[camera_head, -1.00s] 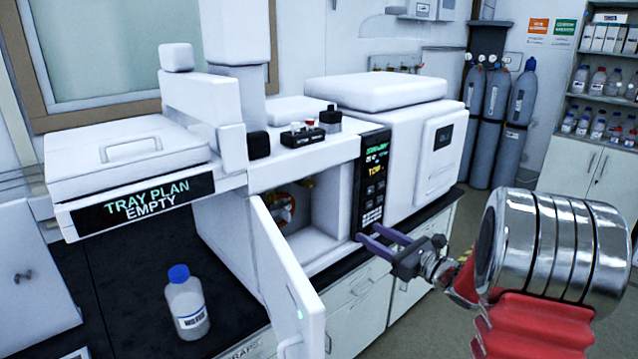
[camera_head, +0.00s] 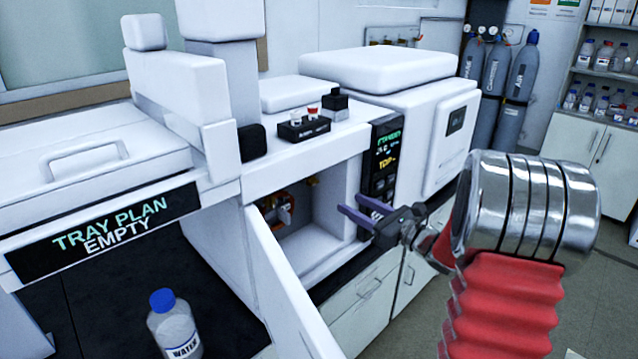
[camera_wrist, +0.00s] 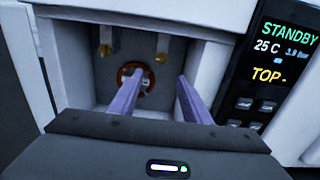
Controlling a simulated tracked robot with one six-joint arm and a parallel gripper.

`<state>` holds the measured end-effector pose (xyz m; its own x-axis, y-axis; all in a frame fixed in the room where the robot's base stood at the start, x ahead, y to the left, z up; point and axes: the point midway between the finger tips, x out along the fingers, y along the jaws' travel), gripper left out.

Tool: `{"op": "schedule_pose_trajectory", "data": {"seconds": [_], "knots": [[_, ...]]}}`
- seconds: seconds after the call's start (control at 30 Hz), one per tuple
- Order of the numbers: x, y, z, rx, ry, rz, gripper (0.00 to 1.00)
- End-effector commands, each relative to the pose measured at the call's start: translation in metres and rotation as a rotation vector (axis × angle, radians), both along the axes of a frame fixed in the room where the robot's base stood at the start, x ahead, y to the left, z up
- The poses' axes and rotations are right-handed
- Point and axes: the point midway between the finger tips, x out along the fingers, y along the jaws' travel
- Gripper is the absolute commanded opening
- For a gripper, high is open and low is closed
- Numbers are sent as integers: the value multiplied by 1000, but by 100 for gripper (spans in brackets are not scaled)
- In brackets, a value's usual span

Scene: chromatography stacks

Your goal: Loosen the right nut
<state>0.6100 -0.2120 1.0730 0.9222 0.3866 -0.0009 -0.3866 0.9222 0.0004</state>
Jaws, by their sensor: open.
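Two brass-coloured fittings hang from the ceiling of the open white compartment. In the wrist view the right nut (camera_wrist: 162,46) is a small yellow piece, with the left one (camera_wrist: 105,44) beside it. In the head view a small brass fitting (camera_head: 313,181) shows inside; I cannot tell which one it is. My gripper (camera_head: 348,202) is open and empty, its purple fingers at the compartment's mouth. In the wrist view the fingers (camera_wrist: 160,76) point inward, spread apart, with the right nut above and beyond the gap between them, not touched.
An orange ring (camera_wrist: 131,76) sits on the compartment's back wall. The open white door (camera_head: 288,285) stands left of the opening. A control panel (camera_head: 385,160) borders it on the right. A blue-capped bottle (camera_head: 175,325) stands on the dark bench.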

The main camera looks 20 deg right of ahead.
Motion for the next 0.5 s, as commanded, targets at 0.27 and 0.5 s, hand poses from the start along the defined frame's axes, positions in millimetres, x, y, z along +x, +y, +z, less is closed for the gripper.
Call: {"op": "schedule_pose_trajectory", "data": {"seconds": [0.27,0.5], "knots": [[-1,-4,0,0,0,-7,44],[10,1,0,0,0,-7,44]]}}
